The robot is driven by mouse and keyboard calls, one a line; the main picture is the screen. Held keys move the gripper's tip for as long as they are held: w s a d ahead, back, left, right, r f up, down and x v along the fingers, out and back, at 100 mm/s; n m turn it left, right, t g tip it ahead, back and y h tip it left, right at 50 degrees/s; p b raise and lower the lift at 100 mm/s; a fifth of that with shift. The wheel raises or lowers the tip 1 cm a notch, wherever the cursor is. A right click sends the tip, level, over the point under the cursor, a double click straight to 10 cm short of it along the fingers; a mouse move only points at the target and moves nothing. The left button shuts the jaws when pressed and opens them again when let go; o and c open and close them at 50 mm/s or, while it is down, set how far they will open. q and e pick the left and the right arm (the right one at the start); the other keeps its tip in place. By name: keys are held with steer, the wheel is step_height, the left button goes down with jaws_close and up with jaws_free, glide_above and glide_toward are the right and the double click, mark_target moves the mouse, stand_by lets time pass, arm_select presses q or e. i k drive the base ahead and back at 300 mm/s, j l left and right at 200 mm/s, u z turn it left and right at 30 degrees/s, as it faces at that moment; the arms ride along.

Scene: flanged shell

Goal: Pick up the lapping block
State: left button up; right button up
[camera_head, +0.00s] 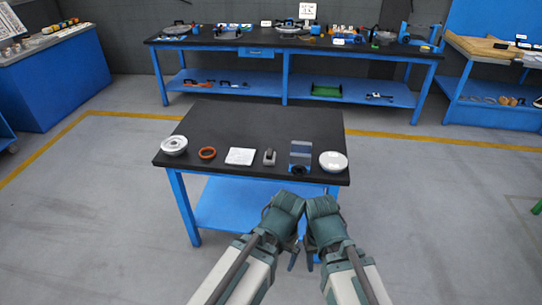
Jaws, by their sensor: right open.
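Small items stand in a row along the front of the black-topped table (262,118). A small grey block with a dark base (269,157) stands near the middle; a flat white square plate (240,156) lies to its left. I cannot tell for sure which of these is the lapping block. My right gripper (310,257) hangs in front of the table's front edge, apart from all the items; it is open, with nothing seen in it. My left gripper (293,258) is close beside it, mostly hidden by its arm, and its jaws are unclear.
A silver flanged round part (174,146) and an orange ring (207,153) are at the left of the row. The table's back half is clear. A long bench (270,43) stands behind.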

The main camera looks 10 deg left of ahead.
mark_target(269, 158)
steer(key=i+j+z, duration=0.2)
steer(key=i+j, duration=0.2)
steer(key=j, duration=0.2)
steer(key=i+j+z, duration=0.1)
steer(key=j, duration=0.25)
steer(key=i+j+z, duration=0.1)
steer(key=i+j, duration=0.15)
steer(key=i+j+z, duration=0.1)
steer(key=j, duration=0.35)
steer(key=i+j, duration=0.2)
steer(key=j, duration=0.15)
steer(key=z, duration=0.05)
